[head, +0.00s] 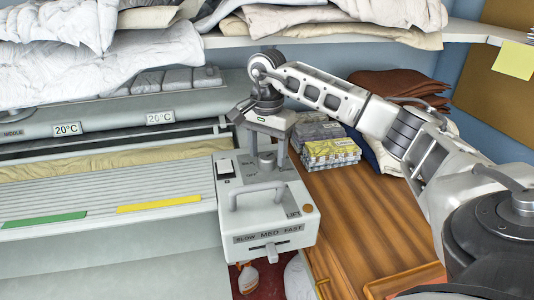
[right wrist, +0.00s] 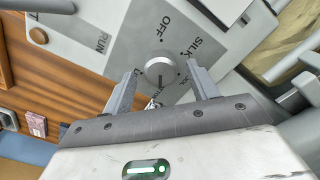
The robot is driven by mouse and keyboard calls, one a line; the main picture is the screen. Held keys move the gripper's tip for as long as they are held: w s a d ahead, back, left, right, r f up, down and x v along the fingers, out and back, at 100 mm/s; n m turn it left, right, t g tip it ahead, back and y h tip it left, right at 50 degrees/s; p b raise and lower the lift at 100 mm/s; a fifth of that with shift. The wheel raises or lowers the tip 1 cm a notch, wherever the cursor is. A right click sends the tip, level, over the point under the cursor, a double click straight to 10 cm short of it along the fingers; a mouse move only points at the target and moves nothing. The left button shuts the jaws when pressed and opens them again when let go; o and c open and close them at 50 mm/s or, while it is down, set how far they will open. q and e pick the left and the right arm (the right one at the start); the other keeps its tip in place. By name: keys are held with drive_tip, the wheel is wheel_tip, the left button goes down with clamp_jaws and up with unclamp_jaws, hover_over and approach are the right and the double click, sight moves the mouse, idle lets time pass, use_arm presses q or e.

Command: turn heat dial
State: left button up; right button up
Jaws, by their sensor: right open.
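The heat dial (right wrist: 160,70) is a round grey knob on the ironer's control box (head: 265,228). It also shows in the head view (head: 267,161). In the right wrist view, OFF and SILK are readable beside it; the other labels are partly hidden by my fingers. A dark mark on the knob points toward the bottom of that view. My right gripper (head: 265,153) is over the box from above, its fingers apart on either side of the dial. In the wrist view, gaps show between the knob and both fingers. My left gripper is not in view.
The box carries a bar handle (head: 258,194), a rocker switch (head: 225,168) and a SLOW-MED-FAST slider (head: 270,253). Packaged stacks (head: 330,152) stand behind right on the wooden table (head: 350,215). A shelf (head: 330,40) with folded linen hangs above.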

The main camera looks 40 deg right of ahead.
drive_tip(key=shift+f, duration=0.55)
drive_tip(key=c, duration=1)
